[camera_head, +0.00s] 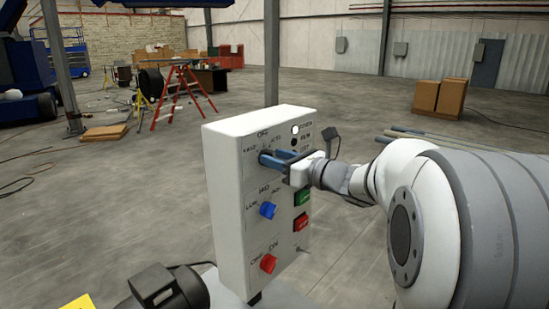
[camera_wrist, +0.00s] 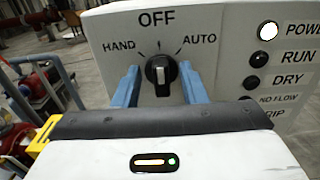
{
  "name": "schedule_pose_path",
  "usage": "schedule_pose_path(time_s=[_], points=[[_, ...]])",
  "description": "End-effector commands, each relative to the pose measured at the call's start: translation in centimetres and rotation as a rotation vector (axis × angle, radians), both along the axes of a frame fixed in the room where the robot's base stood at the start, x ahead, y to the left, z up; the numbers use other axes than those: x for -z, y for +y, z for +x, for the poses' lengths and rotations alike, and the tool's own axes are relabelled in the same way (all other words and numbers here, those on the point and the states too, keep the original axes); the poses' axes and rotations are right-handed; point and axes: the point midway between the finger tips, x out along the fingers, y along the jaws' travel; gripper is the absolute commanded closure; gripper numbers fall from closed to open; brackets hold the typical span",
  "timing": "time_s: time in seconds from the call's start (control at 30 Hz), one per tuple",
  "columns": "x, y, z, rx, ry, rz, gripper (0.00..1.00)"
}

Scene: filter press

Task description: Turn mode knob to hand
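The mode knob (camera_wrist: 161,70) is black and sits on the white control panel, with HAND at its upper left, OFF above and AUTO at its upper right. Its white mark stands about upright, towards OFF. My gripper (camera_wrist: 158,67) has its two blue fingers on either side of the knob, with a visible gap on each side. In the head view my gripper (camera_head: 268,159) is at the upper part of the control panel (camera_head: 226,200), and its fingers hide the knob there.
Below are a blue knob (camera_head: 267,209) and a red knob (camera_head: 268,263). A green button (camera_head: 302,197) and a red button (camera_head: 302,221) are at the right. Indicator lamps (camera_wrist: 257,59) stand right of the mode knob. A dark motor (camera_head: 165,290) is at the lower left.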

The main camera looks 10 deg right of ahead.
Motion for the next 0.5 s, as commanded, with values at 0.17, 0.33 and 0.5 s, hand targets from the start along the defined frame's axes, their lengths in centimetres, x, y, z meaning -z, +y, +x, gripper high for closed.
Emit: schedule_pose_path(time_s=[0.17,0.33,0.5], points=[[-0.01,-0.04,-0.02,0.001,0.000,0.000,0.69],[-0.01,-0.07,-0.02,0.001,0.000,0.000,0.83],[-0.01,-0.08,-0.04,0.001,0.000,0.000,0.97]])
